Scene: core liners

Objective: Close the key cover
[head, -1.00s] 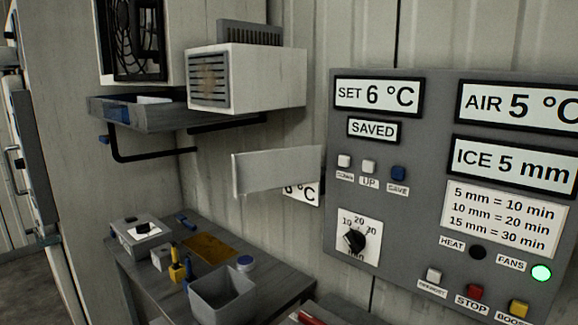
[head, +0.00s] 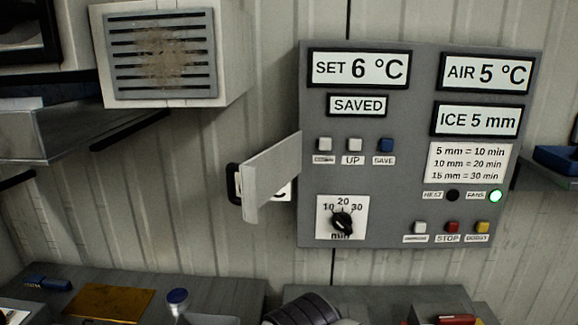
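The key cover (head: 270,174) is a flat, light grey plate at the left edge of the grey control panel (head: 400,229). It stands open, swung out from the panel to the left and towards me. The keys are uncovered: two pale keys, one marked UP (head: 355,145), and a blue SAVE key (head: 386,145). Behind the cover, a white sign is mostly hidden, with a bit of its lettering showing. The SAVED display (head: 357,105) is above the keys.
A timer dial (head: 342,222) is below the keys, with STOP (head: 451,228) and other buttons to its right. A vented box (head: 162,55) is at upper left. The space before the panel looks clear.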

